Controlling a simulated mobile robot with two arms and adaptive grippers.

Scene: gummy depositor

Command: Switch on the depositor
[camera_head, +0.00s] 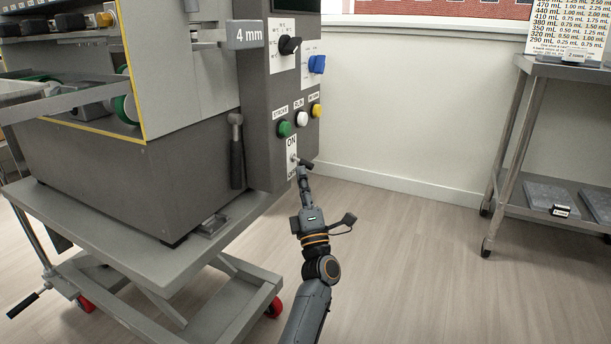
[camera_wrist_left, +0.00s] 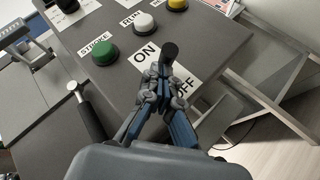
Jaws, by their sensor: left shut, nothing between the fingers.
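The grey depositor (camera_head: 85,165) stands at the left, its dark control panel (camera_head: 262,105) facing right. At the panel's lower end is a white ON/OFF label (camera_head: 291,143) with a black-tipped switch lever (camera_head: 306,163). In the left wrist view the black lever tip (camera_wrist_left: 169,50) shows just beyond my fingers, between the words ON and OFF. My left gripper (camera_head: 301,171) is shut and empty, right at the lever; it also shows in the left wrist view (camera_wrist_left: 164,72). I cannot tell if the fingertips touch the lever. The lever's base is mostly hidden. My right gripper is not in view.
Above the switch are green (camera_head: 284,128), white (camera_head: 302,118) and yellow (camera_head: 317,110) buttons, plus black and blue knobs. A dark handle (camera_head: 237,150) hangs left of the panel. A wheeled lift table carries the machine. A metal cart (camera_head: 568,72) stands right; floor between is clear.

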